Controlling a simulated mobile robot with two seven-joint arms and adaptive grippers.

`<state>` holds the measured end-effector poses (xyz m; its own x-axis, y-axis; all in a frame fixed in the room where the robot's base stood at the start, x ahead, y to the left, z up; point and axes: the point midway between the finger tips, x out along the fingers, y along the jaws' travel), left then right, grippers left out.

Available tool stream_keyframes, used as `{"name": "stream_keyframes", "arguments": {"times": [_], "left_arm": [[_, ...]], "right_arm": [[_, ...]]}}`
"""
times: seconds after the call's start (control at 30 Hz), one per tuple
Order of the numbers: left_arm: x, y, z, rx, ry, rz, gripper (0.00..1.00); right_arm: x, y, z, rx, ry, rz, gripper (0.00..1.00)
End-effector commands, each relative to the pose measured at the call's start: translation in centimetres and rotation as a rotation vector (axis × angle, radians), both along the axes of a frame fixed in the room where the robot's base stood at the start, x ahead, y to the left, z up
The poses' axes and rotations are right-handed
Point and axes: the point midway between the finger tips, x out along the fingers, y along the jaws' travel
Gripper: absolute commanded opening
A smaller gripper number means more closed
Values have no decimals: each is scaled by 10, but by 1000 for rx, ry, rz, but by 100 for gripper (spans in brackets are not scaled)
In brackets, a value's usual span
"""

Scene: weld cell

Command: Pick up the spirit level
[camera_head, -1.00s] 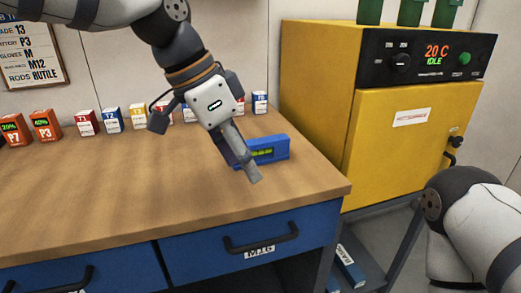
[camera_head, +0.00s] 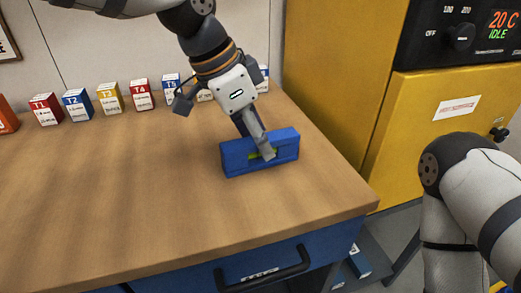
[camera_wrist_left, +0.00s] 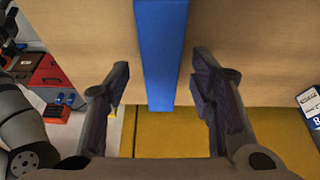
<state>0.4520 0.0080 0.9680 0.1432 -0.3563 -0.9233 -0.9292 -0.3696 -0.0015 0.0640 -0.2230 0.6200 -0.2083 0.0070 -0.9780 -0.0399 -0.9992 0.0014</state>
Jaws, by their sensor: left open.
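The blue spirit level (camera_head: 237,161) stands on its long edge on the wooden workbench, near the bench's right end. Its green vial window is partly hidden behind my gripper. My left gripper (camera_head: 258,146) points down at the level, with one finger in front of its near face. In the left wrist view the level's blue top (camera_wrist_left: 162,60) lies between the two spread fingers of my left gripper (camera_wrist_left: 163,95), with a gap on each side. The left gripper is open and holds nothing. My right arm shows at the right edge of the head view, but its gripper is out of view.
A row of small labelled boxes, among them T2 (camera_head: 77,105), stands along the back of the workbench (camera_head: 130,200). A yellow oven (camera_head: 350,90) stands close to the right of the bench. The bench surface left of the level is clear.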

Motion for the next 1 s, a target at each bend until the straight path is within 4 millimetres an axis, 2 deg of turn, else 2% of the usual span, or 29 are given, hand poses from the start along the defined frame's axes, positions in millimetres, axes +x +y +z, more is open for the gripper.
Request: {"name": "stream_keyframes", "arguments": {"times": [0.03, 0.1, 0.27, 0.5, 0.83, 0.93, 1.0], "left_arm": [[1, -4, -12, 2, 5, -2, 50], [2, -7, -18, 1, 2, -2, 50], [2, -7, -16, 0, -1, -1, 50], [2, -7, -16, 0, -1, -1, 0], [2, -7, -14, 0, -1, -1, 0], [3, -7, -3, -1, -4, 0, 0], [3, -7, 11, -2, -4, 0, 0]], "right_arm": [[-1, 0, -1, 0, 5, 0, 40], [-2, 0, -2, 0, 6, 0, 40], [-1, 0, -1, 0, 4, 0, 40], [-1, 0, -1, 0, 4, 0, 40], [-1, 0, -1, 0, 4, 0, 40], [-1, 0, -1, 0, 4, 0, 40], [-1, 0, -1, 0, 3, 0, 40]]}}
